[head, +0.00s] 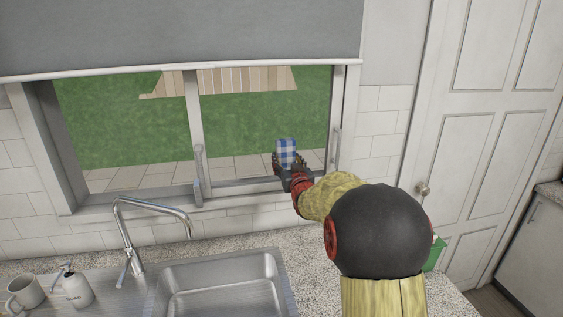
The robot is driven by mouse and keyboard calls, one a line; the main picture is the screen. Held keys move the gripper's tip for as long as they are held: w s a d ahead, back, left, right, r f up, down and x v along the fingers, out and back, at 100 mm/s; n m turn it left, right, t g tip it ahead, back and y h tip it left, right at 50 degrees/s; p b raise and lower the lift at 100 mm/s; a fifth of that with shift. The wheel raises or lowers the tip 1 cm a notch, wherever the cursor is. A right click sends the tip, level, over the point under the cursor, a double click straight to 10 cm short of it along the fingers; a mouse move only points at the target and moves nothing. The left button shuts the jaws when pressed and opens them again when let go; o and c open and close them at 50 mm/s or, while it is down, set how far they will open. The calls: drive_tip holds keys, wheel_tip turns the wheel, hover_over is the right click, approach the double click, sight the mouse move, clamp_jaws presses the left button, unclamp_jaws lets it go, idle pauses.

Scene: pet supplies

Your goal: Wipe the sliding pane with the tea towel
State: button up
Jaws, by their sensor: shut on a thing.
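The tea towel (287,152) is a folded blue and white checked cloth. My gripper (286,166) is shut on it and holds it upright in front of the lower right part of the right window pane. The sliding pane (255,125) is clear glass in a pale frame, with lawn and paving visible through it. Whether the towel touches the glass cannot be told from this view. My arm reaches in from the lower right and hides part of the sill and worktop.
A tap (130,235) and a steel sink (220,285) stand below the window. A mug (24,292) and a soap dispenser (75,287) are at the lower left. A grey blind (180,35) hangs above. A green object (435,254) sits behind my arm. A white door (480,130) is at right.

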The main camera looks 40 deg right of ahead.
sight(268, 157)
drive_tip(key=shift+s+d+p, duration=0.1)
drive_tip(key=shift+s+d, duration=0.35)
drive_tip(key=shift+d, duration=0.45)
drive_tip(key=shift+s+d+p, duration=0.1)
drive_tip(key=shift+s+d, duration=0.35)
drive_tip(key=shift+d, duration=0.5)
drive_tip(key=shift+s+d+p, duration=0.1)
drive_tip(key=shift+s+d, duration=0.35)
drive_tip(key=shift+d, duration=0.45)
drive_tip(key=shift+w+a+b, duration=0.6)
drive_tip(key=shift+a+b, duration=0.4)
drive_tip(key=shift+a, duration=0.2)
drive_tip(key=shift+w+a+b, duration=0.6)
drive_tip(key=shift+a+b, duration=0.45)
drive_tip(key=shift+a, duration=0.15)
drive_tip(key=shift+w+a+b, duration=0.6)
drive_tip(key=shift+a+b, duration=0.4)
drive_tip(key=shift+a, duration=0.2)
drive_tip(key=shift+w+a+b, duration=0.25)
drive_tip(key=shift+a+b, duration=0.25)
drive_tip(key=shift+a, duration=0.1)
drive_tip(key=shift+w+a+b, duration=0.3)
drive_tip(key=shift+a+b, duration=0.2)
drive_tip(key=shift+a, duration=0.15)
drive_tip(key=shift+w+a+b, duration=0.25)
drive_tip(key=shift+a+b, duration=0.25)
drive_tip(key=shift+a, duration=0.1)
drive_tip(key=shift+b+v, duration=1.6)
drive_tip(key=shift+v, duration=1.35)
